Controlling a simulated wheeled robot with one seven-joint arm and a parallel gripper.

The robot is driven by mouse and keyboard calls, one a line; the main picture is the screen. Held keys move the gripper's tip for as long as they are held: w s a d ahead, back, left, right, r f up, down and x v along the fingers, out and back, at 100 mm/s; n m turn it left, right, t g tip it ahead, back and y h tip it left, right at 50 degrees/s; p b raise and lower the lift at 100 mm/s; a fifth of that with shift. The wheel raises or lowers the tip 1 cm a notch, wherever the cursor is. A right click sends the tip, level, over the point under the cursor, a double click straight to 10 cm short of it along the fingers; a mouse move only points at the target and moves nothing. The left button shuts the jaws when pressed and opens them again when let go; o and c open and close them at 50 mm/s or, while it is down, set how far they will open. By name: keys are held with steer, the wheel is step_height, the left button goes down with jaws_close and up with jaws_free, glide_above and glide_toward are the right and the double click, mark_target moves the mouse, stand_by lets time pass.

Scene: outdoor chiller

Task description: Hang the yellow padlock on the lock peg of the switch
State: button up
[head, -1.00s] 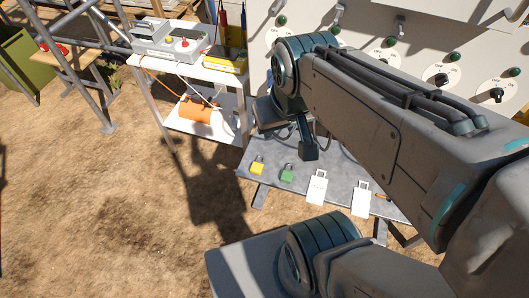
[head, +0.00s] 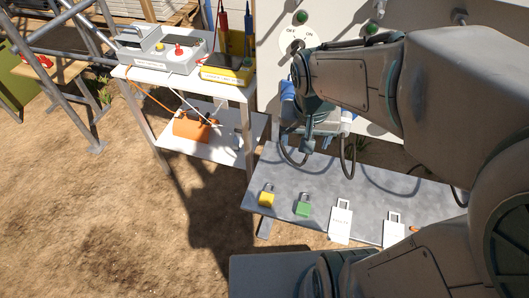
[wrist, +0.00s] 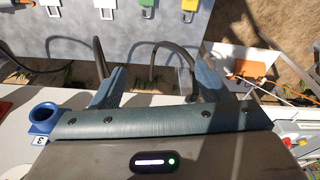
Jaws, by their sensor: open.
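The yellow padlock (head: 267,199) stands at the left front of the grey table, shackle up. Part of it also shows at the top edge of the wrist view (wrist: 189,4). A rotary switch (head: 296,40) marked OFF and ON is on the white panel behind the table; I cannot make out a lock peg on it. My gripper (wrist: 160,74) is open, with nothing between its two fingers in the wrist view. It is beyond the padlock, near the panel and apart from the padlock.
A white shelf cart (head: 185,77) stands left. A blue ring marked 3 (wrist: 44,116) is beside my gripper.

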steer(key=w+a+f+m+g+b, duration=0.1)
steer(key=w+a+f+b, duration=0.4)
steer(key=f, duration=0.7)
steer(key=a+f+m+g+b, duration=0.1)
steer(key=a+f+b, duration=0.1)
steer(key=f+b, duration=0.8)
glide_above(267, 196)
steer(key=shift+y, duration=0.3)
step_height(267, 196, down, 8)
steer(key=shift+d+f+p, duration=0.1)
steer(key=shift+d+p, duration=0.05)
steer(key=shift+p, duration=0.25)
steer(key=shift+a+f+b, duration=0.15)
steer(key=shift+f+b, duration=0.3)
steer(key=shift+f, duration=1)
steer(key=shift+a+f+b, duration=0.1)
steer(key=shift+f+b, duration=0.3)
steer(key=shift+f, duration=1)
steer(key=c, duration=1.1)
